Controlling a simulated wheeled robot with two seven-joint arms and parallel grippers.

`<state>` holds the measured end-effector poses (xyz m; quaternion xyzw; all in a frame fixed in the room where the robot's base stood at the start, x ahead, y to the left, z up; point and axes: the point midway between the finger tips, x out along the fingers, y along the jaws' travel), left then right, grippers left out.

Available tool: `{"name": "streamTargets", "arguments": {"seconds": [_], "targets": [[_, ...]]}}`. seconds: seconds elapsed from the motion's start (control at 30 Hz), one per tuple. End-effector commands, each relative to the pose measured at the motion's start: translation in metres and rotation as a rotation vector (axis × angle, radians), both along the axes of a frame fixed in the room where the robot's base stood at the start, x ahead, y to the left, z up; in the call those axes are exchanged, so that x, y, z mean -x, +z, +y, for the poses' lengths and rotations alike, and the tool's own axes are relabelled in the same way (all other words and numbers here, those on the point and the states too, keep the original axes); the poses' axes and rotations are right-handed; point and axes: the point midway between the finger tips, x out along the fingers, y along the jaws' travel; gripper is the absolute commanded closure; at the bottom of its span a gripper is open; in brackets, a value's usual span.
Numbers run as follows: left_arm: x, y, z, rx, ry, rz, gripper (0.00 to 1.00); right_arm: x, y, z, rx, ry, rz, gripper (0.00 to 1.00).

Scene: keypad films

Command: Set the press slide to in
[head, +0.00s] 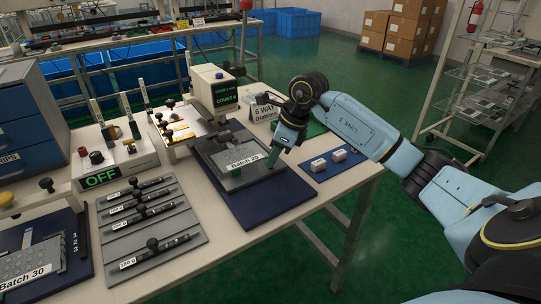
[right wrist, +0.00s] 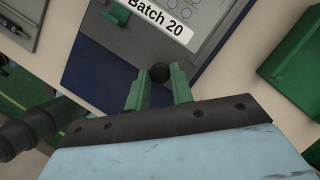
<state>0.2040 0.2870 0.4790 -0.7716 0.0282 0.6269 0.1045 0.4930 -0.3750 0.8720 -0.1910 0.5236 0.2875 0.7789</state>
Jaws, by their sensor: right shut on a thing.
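The press (head: 215,92) is a pale housing with a small dark screen reading a count, at the back middle of the table. Its press slide (head: 238,177) is a grey plate labelled "Batch 20", lying in front of the press over a dark blue base (head: 283,202). The label also shows at the top of the right wrist view. My right gripper (head: 273,158) is at the slide's right front edge. In the right wrist view its green fingers are shut on a round black knob (right wrist: 159,72) beside the slide. The fingers hide the knob in the head view.
Two small white blocks (head: 338,155) lie on a blue mat right of my gripper. A "6 WAY" sign (head: 265,112) stands behind.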

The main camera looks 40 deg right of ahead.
Motion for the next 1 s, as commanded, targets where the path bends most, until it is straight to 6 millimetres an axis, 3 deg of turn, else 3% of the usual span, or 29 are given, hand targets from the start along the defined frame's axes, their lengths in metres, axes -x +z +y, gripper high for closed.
{"name": "streamTargets", "arguments": {"seconds": [0.03, 0.07, 0.2, 0.57, 0.67, 1.0], "targets": [[0.000, 0.000, 0.000, 0.000, 0.000, 0.000, 0.64, -0.003, 0.002, -0.001, -0.001, -0.006, -0.015, 1.00], [0.000, 0.000, 0.000, 0.000, 0.000, -0.001, 0.64, -0.004, 0.003, 0.000, -0.001, -0.006, -0.015, 0.74], [0.000, 0.000, 0.000, 0.000, 0.000, -0.001, 0.64, -0.004, 0.002, 0.000, 0.000, -0.003, -0.013, 0.56], [-0.001, 0.001, -0.001, 0.001, 0.000, -0.006, 0.64, -0.002, 0.006, -0.001, 0.000, -0.003, -0.010, 0.55], [0.003, -0.005, 0.002, -0.001, 0.000, 0.003, 0.64, 0.002, 0.018, -0.005, 0.003, -0.003, -0.010, 0.55], [0.031, -0.040, 0.009, -0.004, -0.010, 0.036, 0.64, 0.023, 0.088, -0.023, 0.003, -0.005, -0.013, 0.55]]}}
